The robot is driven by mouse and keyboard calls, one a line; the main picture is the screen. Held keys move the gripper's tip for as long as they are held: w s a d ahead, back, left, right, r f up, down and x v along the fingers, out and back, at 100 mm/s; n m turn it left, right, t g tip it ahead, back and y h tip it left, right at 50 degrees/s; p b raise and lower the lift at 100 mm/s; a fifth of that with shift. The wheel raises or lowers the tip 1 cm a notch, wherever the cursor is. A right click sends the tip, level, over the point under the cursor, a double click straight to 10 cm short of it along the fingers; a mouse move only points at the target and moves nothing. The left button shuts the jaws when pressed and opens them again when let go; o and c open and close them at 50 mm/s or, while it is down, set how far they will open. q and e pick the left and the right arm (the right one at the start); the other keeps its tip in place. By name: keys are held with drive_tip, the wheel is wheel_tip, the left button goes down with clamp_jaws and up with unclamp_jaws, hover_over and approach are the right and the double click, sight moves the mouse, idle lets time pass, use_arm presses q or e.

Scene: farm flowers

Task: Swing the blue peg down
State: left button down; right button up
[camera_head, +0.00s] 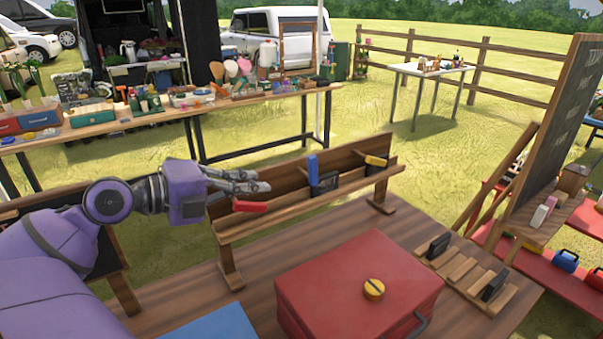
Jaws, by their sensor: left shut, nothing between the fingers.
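The blue peg (313,169) stands almost upright at the middle of a wooden rail stand (305,209), on a dark block (326,183). To its left, a red peg (250,206) lies roughly level on the rail. To its right, a yellow peg (376,160) is tilted to near level beside another dark block. My left gripper (262,187) is shut and empty. It is just above the red peg and left of the blue peg, apart from the blue one. Its fingers hide part of the stand's back board. My right gripper is out of view.
A slatted wooden rack (465,271) with dark blocks is at the right. A blue surface (212,325) lies at front left. A blackboard (562,110) rises at far right.

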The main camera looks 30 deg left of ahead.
use_arm(q)
drive_tip(key=p, duration=0.2)
approach(313, 171)
drive_tip(key=w+d, duration=0.3)
drive_tip(key=shift+x, duration=0.85)
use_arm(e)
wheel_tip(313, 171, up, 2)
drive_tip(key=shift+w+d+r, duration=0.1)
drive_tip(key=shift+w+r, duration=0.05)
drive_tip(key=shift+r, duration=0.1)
use_arm(q)
drive_tip(key=shift+d+f, duration=0.15)
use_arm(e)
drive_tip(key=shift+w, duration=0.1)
